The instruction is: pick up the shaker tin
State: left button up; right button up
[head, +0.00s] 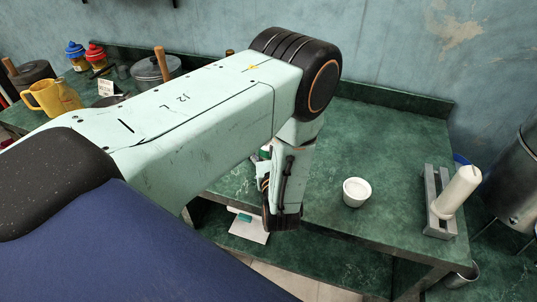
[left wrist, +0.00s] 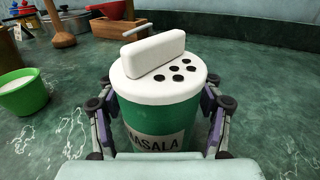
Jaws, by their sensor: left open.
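The shaker tin (left wrist: 160,118) stands upright on the green counter in the left wrist view. It has a green body, a label reading MASALA, a white lid with several dark holes and a white block-like grip on top. My left gripper (left wrist: 160,97) is open, with one finger on each side of the tin. I cannot tell whether the fingers touch it. The tin's lower part is hidden by my gripper. In the head view my left arm hides most of the tin's surroundings, and I cannot make out the tin there. My right gripper is not in view.
A green bowl (left wrist: 24,92) stands left of the tin; a wooden pestle-like piece (left wrist: 60,28) and wooden box (left wrist: 125,25) are behind. In the head view, a white cup (head: 356,194) and a rack with a white cylinder (head: 456,190) stand right. Counter between them is clear.

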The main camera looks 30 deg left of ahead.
pick_arm(q)
jog(key=shift+w+a, duration=0.15)
jog(key=shift+a, duration=0.05)
jog(key=shift+s+d+r, duration=0.2)
jog(key=shift+d, duration=0.1)
jog(key=shift+c, duration=0.5)
jog(key=shift+w+a+f, duration=0.15)
jog(key=shift+a+f, duration=0.05)
jog(key=shift+a, duration=0.05)
jog(key=c, duration=0.5)
jog(key=shift+d+r, duration=0.15)
jog(key=shift+d, duration=0.05)
jog(key=c, duration=0.5)
jog(key=shift+a, duration=0.15)
grip_shut()
